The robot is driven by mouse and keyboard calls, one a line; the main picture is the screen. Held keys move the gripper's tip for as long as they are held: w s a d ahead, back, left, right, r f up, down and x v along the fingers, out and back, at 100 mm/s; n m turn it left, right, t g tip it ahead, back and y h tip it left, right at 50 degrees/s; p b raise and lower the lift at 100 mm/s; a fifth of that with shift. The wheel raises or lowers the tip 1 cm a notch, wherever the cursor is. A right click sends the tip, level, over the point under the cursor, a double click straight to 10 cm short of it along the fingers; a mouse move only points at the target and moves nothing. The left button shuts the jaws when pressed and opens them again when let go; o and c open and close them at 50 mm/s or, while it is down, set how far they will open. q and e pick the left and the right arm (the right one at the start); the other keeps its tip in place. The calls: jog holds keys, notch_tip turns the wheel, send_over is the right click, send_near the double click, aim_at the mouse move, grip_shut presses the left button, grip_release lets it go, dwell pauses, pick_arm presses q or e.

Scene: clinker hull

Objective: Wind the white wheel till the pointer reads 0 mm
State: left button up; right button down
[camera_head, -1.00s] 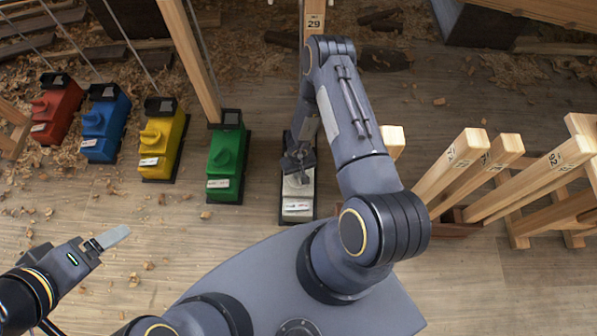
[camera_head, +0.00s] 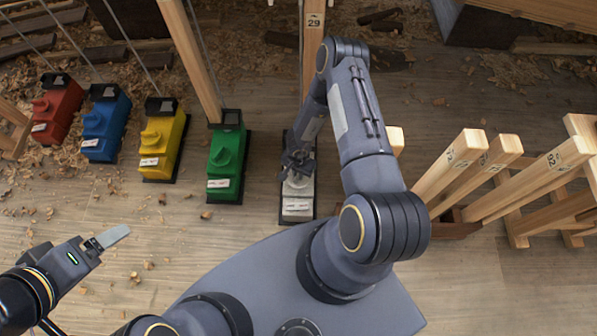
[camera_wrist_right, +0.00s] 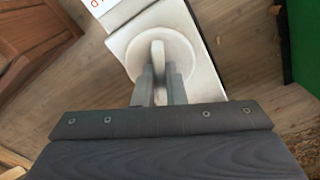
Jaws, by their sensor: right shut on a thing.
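The white wheel (camera_wrist_right: 157,56) is a round knob with a raised grip bar on top of the white box (camera_head: 297,205). My right gripper (camera_wrist_right: 160,85) is shut on the wheel's grip bar, with one finger on each side of it. In the head view the right gripper (camera_head: 297,172) and arm cover most of the wheel. The white box has a label on its near end, too small to read. No pointer or scale can be made out. My left gripper (camera_head: 118,237) is at the lower left, far from the white box; its jaw gap cannot be made out.
A wooden post (camera_head: 313,40) numbered 29 rises behind the white box. Timber frames (camera_head: 470,165) stand at right. Wood chips litter the floor.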

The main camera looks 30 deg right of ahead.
jog(key=shift+m, duration=1.2)
jog(key=c, duration=1.5)
grip_release()
notch_tip(320, 180, up, 8)
jog(key=p, duration=0.3)
jog(key=shift+f, duration=0.1)
